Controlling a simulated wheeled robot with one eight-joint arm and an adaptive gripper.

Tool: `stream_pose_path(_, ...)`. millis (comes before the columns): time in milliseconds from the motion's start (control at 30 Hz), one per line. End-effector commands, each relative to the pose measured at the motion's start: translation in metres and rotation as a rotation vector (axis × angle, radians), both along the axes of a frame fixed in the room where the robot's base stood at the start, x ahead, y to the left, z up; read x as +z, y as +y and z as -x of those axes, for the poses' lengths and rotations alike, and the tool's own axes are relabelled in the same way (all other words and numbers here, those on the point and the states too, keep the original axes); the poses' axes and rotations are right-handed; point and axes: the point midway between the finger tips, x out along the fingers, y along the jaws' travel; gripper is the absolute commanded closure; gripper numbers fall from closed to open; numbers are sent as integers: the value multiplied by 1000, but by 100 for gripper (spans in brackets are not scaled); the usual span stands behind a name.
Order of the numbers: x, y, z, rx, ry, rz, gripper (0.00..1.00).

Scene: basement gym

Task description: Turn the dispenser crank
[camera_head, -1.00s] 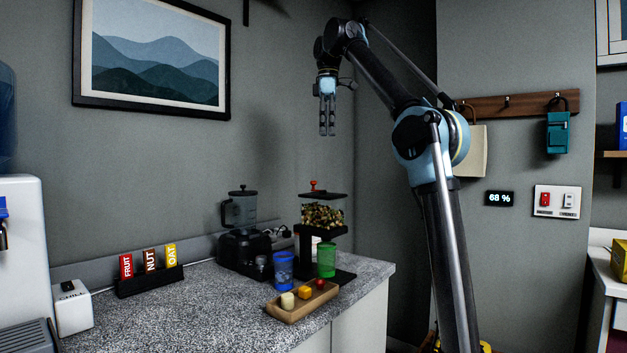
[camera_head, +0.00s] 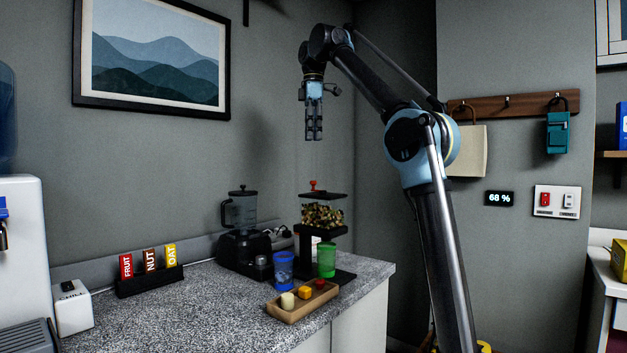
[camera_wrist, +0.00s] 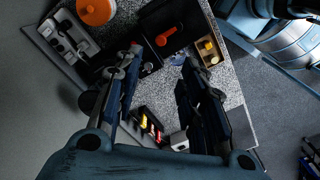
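The dispenser (camera_head: 323,216) stands on the counter, a clear hopper of mixed brown and green bits on a black stand. Its small red crank (camera_head: 313,185) sits on top of the black lid. In the wrist view the red crank (camera_wrist: 167,36) lies beyond the fingertips, slanted on the dark square lid. My gripper (camera_head: 314,137) points down, well above the dispenser and apart from it. In the wrist view my gripper (camera_wrist: 160,58) has its fingers spread wide with nothing between them. A green cup (camera_head: 326,260) stands at the dispenser's base.
A black blender (camera_head: 242,215) stands left of the dispenser. A blue cup (camera_head: 283,269) and a wooden tray (camera_head: 286,315) with small pieces stand in front. A rack (camera_head: 150,286) of labelled packets is further left. The air around the crank is clear.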

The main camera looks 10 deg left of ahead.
Motion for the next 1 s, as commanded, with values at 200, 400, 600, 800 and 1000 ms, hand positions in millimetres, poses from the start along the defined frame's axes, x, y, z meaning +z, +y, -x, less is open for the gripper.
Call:
stream_pose_path(200, -23, 0, 0, 0, 0, 0, 62)
stream_pose_path(400, -47, 0, 0, 0, 0, 0, 62)
stream_pose_path(600, -73, 0, 0, -1, 0, 0, 62)
stream_pose_path(800, -101, 0, 0, -1, 0, 0, 62)
stream_pose_path(1000, -126, 0, 0, -1, 0, 0, 62)
